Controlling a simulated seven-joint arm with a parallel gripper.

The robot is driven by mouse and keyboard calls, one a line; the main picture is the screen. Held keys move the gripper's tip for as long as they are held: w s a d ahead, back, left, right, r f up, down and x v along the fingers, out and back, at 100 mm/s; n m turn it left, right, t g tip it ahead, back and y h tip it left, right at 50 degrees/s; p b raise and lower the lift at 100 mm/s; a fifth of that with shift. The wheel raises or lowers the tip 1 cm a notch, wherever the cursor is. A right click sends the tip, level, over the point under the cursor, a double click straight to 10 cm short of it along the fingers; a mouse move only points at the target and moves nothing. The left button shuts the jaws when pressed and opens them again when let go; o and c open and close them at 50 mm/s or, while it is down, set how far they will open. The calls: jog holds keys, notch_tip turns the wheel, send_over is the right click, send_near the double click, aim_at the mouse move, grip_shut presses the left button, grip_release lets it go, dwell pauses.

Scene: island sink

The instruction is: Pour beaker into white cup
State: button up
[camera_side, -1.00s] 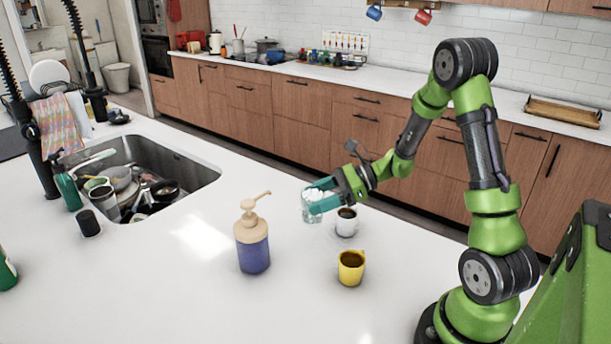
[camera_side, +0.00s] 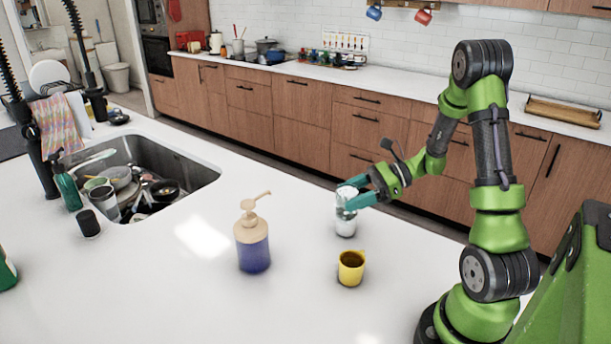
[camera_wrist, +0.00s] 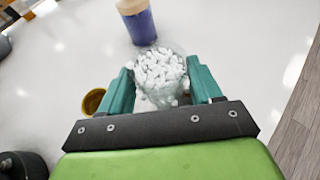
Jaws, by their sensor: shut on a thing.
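My gripper (camera_side: 354,191) is shut on the clear beaker (camera_wrist: 160,75), which is full of small white pieces. The beaker looks about upright or only slightly tilted. In the wrist view a pale shape shows below the beaker, mostly hidden, between the teal fingers.
A soap dispenser (camera_side: 252,236) with a blue base stands to the left. The sink (camera_side: 195,172) holds several dishes. The counter between sink and dispenser is clear.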

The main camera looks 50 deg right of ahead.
jog(key=shift+s+d, duration=0.25)
jog(key=shift+d, duration=0.15)
jog(key=w+d+r, duration=0.2)
jog(key=w+d, duration=0.3)
jog(key=shift+d, duration=0.25)
jog(key=shift+s+f, duration=0.1)
jog(key=shift+f, duration=0.05)
dwell(0.4)
jog(key=shift+f+n+t, duration=0.3)
jog(key=shift+f+n, duration=0.05)
jog(key=shift+n, duration=0.15)
jog(key=shift+f+h, duration=0.1)
jog(key=shift+h, duration=0.2)
jog(key=shift+a+n+t+h, duration=0.1)
jog(key=shift+n+t+h, duration=0.25)
jog(key=shift+n, duration=0.55)
jog(key=shift+s+a+f+n+t+h, duration=0.15)
jog(key=shift+f+n+t+h, duration=0.15)
jog(key=shift+f+n, duration=0.35)
dwell(0.8)
